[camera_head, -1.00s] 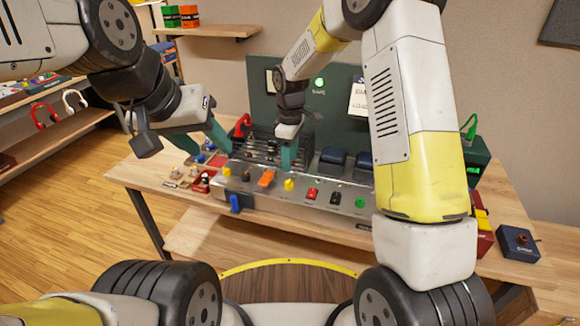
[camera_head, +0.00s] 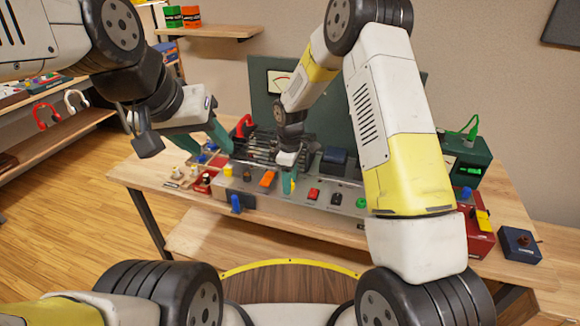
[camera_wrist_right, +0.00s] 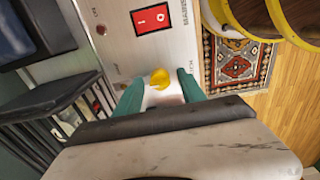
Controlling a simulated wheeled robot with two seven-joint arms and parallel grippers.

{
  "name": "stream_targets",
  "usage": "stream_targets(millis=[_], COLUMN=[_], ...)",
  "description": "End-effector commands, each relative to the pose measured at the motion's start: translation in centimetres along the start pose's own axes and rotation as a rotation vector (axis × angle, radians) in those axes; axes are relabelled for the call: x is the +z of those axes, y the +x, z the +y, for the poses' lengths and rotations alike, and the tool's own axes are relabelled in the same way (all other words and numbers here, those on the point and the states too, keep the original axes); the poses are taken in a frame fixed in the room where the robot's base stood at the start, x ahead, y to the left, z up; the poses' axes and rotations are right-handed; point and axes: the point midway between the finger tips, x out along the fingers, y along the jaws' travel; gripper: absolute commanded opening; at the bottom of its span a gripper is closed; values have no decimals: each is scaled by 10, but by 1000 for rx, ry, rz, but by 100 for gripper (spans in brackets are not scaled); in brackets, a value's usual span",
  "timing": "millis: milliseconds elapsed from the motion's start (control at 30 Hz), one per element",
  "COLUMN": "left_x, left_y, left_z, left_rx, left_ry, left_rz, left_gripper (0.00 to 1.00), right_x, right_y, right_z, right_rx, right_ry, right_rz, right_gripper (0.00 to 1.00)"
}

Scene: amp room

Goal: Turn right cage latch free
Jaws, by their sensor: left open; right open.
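The right cage latch looks like the yellow knob (camera_wrist_right: 159,79) on the amp's pale metal front panel (camera_wrist_right: 135,52). In the head view its yellow (camera_head: 287,187) shows at my right gripper (camera_head: 289,185), partly covered. In the right wrist view the open teal fingers of my right gripper (camera_wrist_right: 160,88) stand on either side of the knob; I cannot tell whether they touch it. Another yellow knob (camera_head: 228,170) sits further left on the panel. My left gripper (camera_head: 222,142) is open and empty, beside the left end of the black cage (camera_head: 262,145).
A red switch (camera_wrist_right: 151,19) sits near the yellow knob. A red handle-like part (camera_head: 244,124) stands by the cage's left end. Small parts lie on the bench's left; a blue box (camera_head: 520,243) and a green unit (camera_head: 470,158) stand on the right.

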Motion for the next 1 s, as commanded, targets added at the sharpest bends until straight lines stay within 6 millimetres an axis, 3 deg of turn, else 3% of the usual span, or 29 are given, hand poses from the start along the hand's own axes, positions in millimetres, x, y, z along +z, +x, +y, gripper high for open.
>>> stream_targets(millis=[33,200,267,667,1000], left_x=[0,0,0,0,0], left_y=[0,0,0,0,0], left_z=[0,0,0,0,0], left_rx=[0,0,0,0,0], left_ry=[0,0,0,0,0], left_rz=[0,0,0,0,0], left_gripper=[47,47,47,47,47], right_x=[0,0,0,0,0], right_y=[0,0,0,-1,-1], right_z=[0,0,0,0,0], right_rx=[0,0,0,0,1], right_ry=[0,0,0,55,299], right_rz=[0,0,0,0,0], right_gripper=[42,8,0,0,0])
